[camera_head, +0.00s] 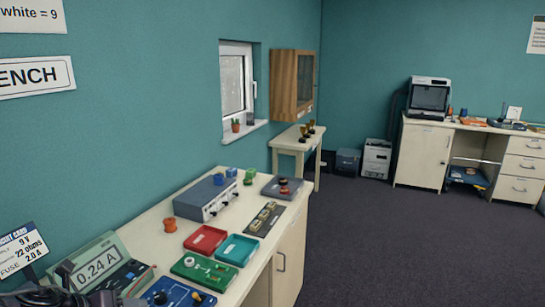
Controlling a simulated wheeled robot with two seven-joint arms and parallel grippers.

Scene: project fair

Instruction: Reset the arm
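Dark parts (45,296) show at the bottom left corner, in front of the meter with the "0.24 A" display (97,262). They may belong to my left arm, but they are cut off by the frame edge and I cannot tell whether they are a gripper. I cannot make out any fingertips or anything held. My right arm and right gripper are not in view.
A long bench (158,215) along the left wall carries a red tray (205,240), a teal tray (237,249), a green board (203,271), a blue board (176,294) and a grey power box (206,198). Open dark floor (400,250) lies to the right.

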